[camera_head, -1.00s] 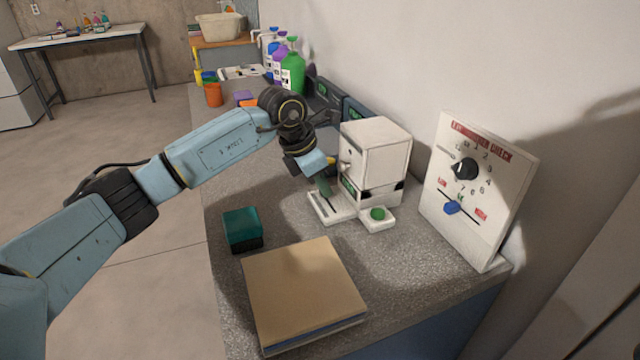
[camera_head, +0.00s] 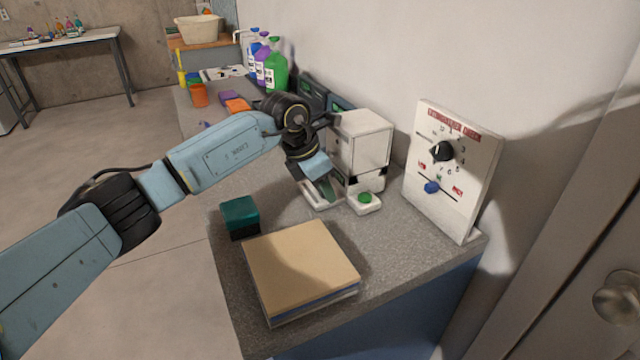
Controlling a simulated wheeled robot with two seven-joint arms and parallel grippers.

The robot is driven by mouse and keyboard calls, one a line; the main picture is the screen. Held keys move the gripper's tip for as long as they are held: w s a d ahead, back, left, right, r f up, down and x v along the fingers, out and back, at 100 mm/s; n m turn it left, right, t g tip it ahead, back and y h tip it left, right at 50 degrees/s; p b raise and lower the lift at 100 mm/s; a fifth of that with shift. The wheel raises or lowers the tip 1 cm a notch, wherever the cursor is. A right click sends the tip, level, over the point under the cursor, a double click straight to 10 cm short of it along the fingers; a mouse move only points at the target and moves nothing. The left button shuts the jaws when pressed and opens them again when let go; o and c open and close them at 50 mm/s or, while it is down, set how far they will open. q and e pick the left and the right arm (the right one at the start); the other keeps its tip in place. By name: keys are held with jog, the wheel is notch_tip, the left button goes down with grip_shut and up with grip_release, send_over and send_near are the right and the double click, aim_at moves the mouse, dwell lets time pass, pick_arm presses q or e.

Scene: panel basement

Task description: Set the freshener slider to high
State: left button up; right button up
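A white panel (camera_head: 455,170) leans against the wall at the right, with a black dial (camera_head: 442,151) and a blue slider knob (camera_head: 431,187). The blue knob sits left of the middle of its slanted track, between two small red labels too blurred to read surely. The panel's red heading seems to read "extinguisher check"; I see no readable freshener label. A white boxy device (camera_head: 360,141) stands left of the panel, with a green button (camera_head: 365,197) on its base. My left gripper (camera_head: 328,192) points down at the device's front-left base; its fingertips are unclear. My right gripper is out of view.
A tan-covered book or box (camera_head: 300,262) lies at the counter's front. A teal-topped block (camera_head: 240,215) sits left of it. Bottles (camera_head: 275,70) and small coloured blocks stand farther back. A door knob (camera_head: 617,298) shows at lower right. The counter before the panel is clear.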

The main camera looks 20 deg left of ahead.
pick_arm(q)
jog(key=shift+a, duration=0.15)
jog(key=shift+a+r, duration=0.15)
jog(key=shift+r, duration=0.4)
jog(key=p+v, duration=0.2)
jog(key=v, duration=1)
jog(key=shift+s, duration=0.2)
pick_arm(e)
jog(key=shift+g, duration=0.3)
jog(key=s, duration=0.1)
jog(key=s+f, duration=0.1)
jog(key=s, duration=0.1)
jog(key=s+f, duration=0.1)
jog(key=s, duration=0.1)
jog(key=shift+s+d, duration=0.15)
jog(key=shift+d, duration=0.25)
